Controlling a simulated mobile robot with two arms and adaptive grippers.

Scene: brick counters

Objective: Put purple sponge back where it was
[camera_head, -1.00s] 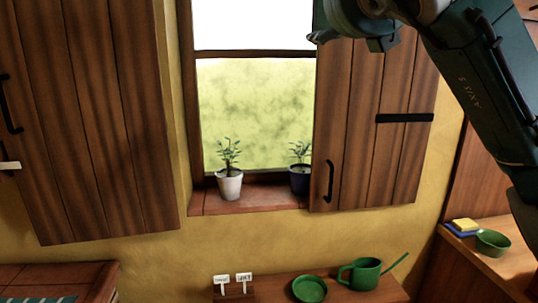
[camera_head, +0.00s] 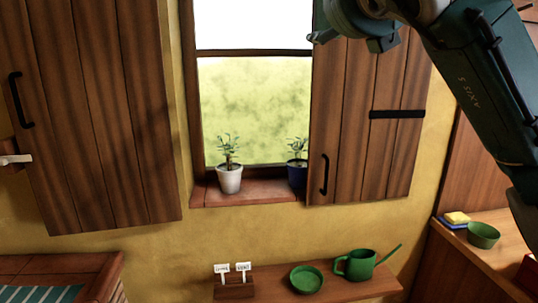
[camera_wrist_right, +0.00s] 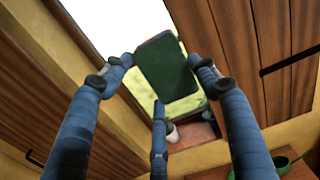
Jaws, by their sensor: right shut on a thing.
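In the right wrist view, my right gripper (camera_wrist_right: 163,82) is shut on a rounded block, the sponge (camera_wrist_right: 168,72). Its face toward the camera is dark green, and a thin purplish rim shows at its top edge. The fingers hold it at its sides, in front of the window. In the head view my right arm comes in from the top right; its gripper is out of that picture. A yellow sponge (camera_head: 457,217) lies on a blue sponge (camera_head: 452,225) on the right counter. My left gripper is not in view.
A green bowl (camera_head: 483,235) stands beside those sponges. A white pot (camera_head: 229,180) and a blue pot (camera_head: 297,176) stand on the windowsill. The lower shelf holds a green watering can (camera_head: 357,265), a green dish (camera_head: 306,280) and plant labels (camera_head: 233,272). Open shutters (camera_head: 370,130) flank the window.

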